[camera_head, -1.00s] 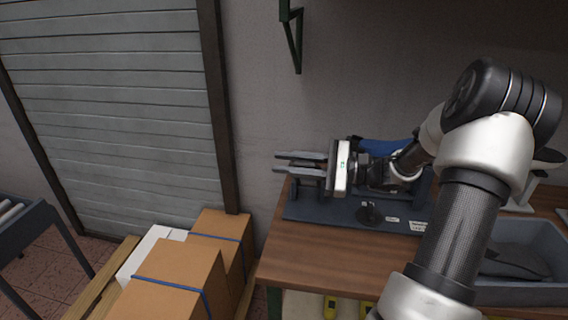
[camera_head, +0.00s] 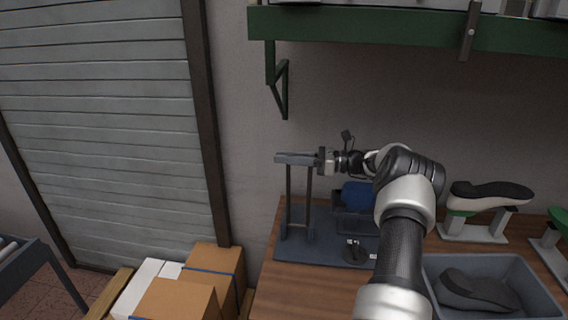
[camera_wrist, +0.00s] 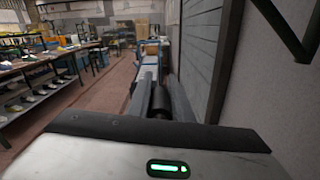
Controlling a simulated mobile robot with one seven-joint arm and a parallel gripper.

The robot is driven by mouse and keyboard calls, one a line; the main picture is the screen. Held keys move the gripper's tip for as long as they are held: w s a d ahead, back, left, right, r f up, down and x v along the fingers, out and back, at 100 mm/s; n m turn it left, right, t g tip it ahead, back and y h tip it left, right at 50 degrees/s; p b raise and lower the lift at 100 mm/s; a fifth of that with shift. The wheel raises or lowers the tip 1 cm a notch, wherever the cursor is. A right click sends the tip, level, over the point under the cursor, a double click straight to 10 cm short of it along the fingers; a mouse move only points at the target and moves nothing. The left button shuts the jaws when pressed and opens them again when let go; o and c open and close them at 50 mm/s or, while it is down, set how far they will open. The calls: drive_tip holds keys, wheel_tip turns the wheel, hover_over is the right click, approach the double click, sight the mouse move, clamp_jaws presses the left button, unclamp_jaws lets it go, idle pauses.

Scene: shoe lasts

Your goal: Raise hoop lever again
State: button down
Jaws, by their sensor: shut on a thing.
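The hoop lever (camera_head: 307,200) stands upright on the dark base plate (camera_head: 318,248) of the bench device, its two dark posts rising from the plate's left part. My gripper (camera_head: 296,158) is at the top of the hoop, with its grey fingers reaching left along it. It is shut on the hoop's crossbar, which the fingers mostly hide in the head view. In the wrist view, the dark round crossbar (camera_wrist: 160,100) lies between my two fingers. A blue part (camera_head: 355,195) of the device stands behind, partly covered by my arm.
A grey tray (camera_head: 545,292) with a dark shoe-shaped piece (camera_head: 478,291) sits at the bench's right. A last on a stand (camera_head: 487,198) is behind it. A green shelf (camera_head: 400,30) overhangs above. Cardboard boxes (camera_head: 180,300) stand left of the bench.

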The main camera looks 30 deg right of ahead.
drive_tip(key=shift+w+d, duration=0.3)
drive_tip(key=shift+w, duration=0.05)
drive_tip(key=shift+r, duration=0.1)
drive_tip(key=c, duration=1.9)
unclamp_jaws()
drive_tip(key=shift+c, duration=0.2)
drive_tip(key=o, duration=0.4)
drive_tip(key=shift+w+d, duration=0.15)
drive_tip(key=shift+c, duration=0.2)
drive_tip(key=b+v, duration=0.2)
drive_tip(key=v, duration=1.5)
drive_tip(key=shift+s+b, duration=0.25)
drive_tip(key=shift+b, duration=0.15)
